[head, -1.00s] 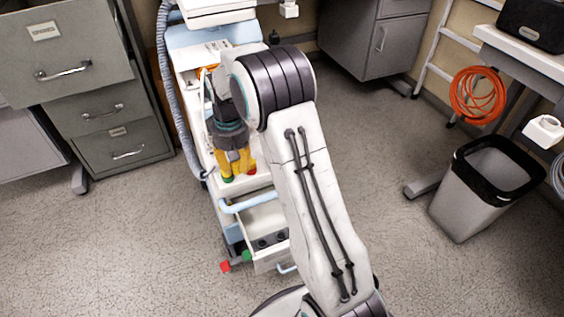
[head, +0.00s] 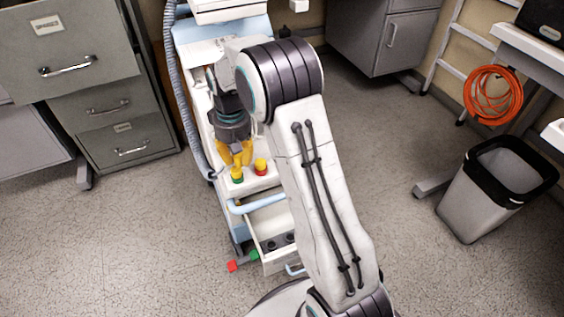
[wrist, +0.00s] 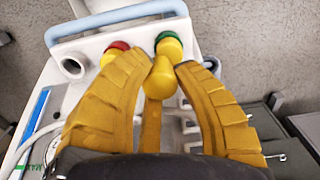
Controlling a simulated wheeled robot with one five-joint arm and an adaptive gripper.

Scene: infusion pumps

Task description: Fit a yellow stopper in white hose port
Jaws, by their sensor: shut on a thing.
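My gripper (head: 236,155) has yellow ribbed fingers and is over the cart's white top. In the wrist view, my gripper (wrist: 160,80) is closed around a plain yellow stopper (wrist: 162,79), which sits between the fingertips. Just beyond it stand a yellow-and-green stopper (wrist: 169,45) and a yellow-and-red stopper (wrist: 115,52). They also show in the head view, green (head: 237,176) and red (head: 261,166), just in front of the fingers. A white round port (wrist: 73,65) with an open dark mouth is at the left in the wrist view, apart from the held stopper.
A light-blue handle (wrist: 115,20) runs along the cart's edge. An open drawer (head: 272,224) is below it. A grey corrugated hose (head: 180,100) hangs at the cart's left. Filing cabinets (head: 115,110) stand left, a bin (head: 490,195) right. Floor between is clear.

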